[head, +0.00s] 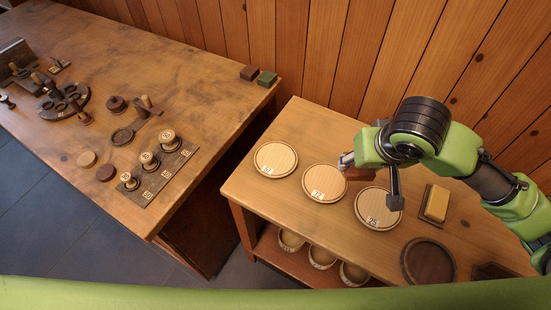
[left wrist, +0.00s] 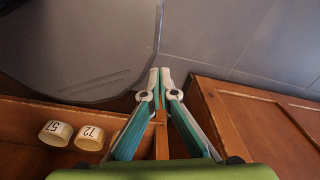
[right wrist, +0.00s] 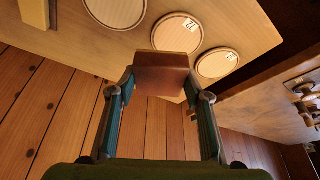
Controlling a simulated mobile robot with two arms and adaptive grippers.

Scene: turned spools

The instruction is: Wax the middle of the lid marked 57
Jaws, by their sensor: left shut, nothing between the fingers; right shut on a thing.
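The lid marked 57 (head: 275,160) lies flat on the right-hand bench, leftmost of three pale round lids, its middle bare. It also shows in the right wrist view (right wrist: 217,63). Beside it lie the lid marked 72 (head: 322,180) and the lid marked 25 (head: 380,208). My right gripper (head: 368,178) is shut on a reddish-brown block (right wrist: 161,72), held over the bench near lids 72 and 25, right of lid 57. The block's underside is hidden. A yellow wax cake (head: 436,203) sits on a dark board. My left gripper (left wrist: 160,76) is shut and empty, outside the head view.
Round boxes (head: 322,257) stand on the shelf below the lids. A dark round dish (head: 428,262) lies at the bench's right. The left-hand table (head: 200,95) carries spools (head: 150,160), a brown block (head: 249,72) and a green block (head: 267,78). A plank wall rises behind.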

